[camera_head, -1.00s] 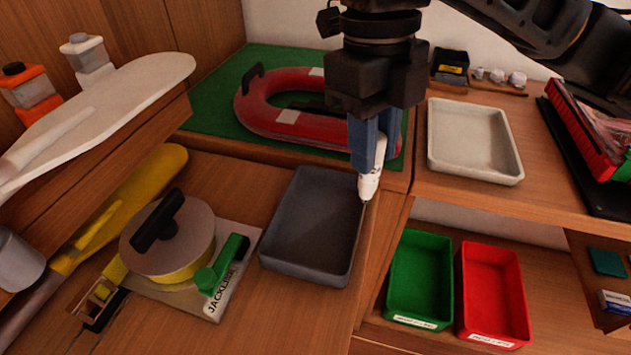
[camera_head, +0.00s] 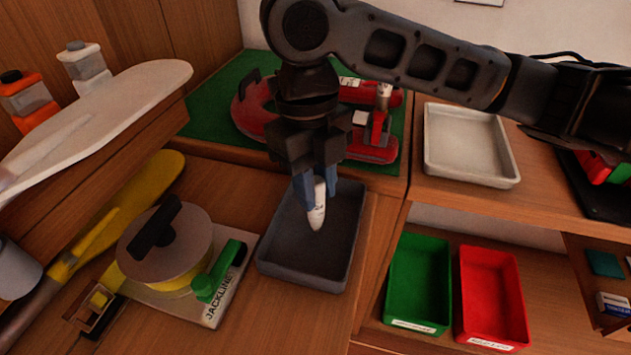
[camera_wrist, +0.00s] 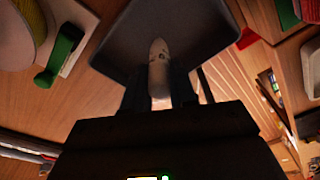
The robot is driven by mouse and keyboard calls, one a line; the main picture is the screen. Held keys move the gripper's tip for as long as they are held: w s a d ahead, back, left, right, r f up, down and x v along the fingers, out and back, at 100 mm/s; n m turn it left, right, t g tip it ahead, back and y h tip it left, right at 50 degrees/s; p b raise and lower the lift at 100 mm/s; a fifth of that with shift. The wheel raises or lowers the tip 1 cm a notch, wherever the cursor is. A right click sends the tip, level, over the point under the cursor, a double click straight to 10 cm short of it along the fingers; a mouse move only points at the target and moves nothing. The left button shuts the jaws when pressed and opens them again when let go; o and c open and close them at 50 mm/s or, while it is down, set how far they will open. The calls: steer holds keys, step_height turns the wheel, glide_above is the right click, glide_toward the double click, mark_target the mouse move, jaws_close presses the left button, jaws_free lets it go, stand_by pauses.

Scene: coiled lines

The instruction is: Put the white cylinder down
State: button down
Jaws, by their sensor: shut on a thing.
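The white cylinder (camera_head: 317,206) has a tapered lower end and points downward, close to upright. My gripper (camera_head: 316,190) is shut on it, with a blue finger on each side. It hangs over the dark grey tray (camera_head: 274,262), within the tray's outline in the head view. I cannot tell whether its tip touches the tray floor. In the wrist view the cylinder (camera_wrist: 159,68) sits between the fingers of my gripper (camera_wrist: 160,85), with the grey tray (camera_wrist: 205,32) behind it. The visible part of the tray is empty.
A reel on a white plate (camera_head: 211,312) with a green handle lies left of the tray. Green (camera_head: 420,285) and red bins (camera_head: 492,295) stand lower right. A pale tray (camera_head: 470,145) is on the right shelf. A red ring-shaped device (camera_head: 250,108) lies behind my gripper.

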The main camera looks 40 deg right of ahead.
steer(key=shift+f, duration=0.15)
steer(key=c, duration=0.9)
jaws_free()
step_height(320, 180, up, 12)
steer(key=w, duration=0.1)
steer(key=shift+w, duration=0.2)
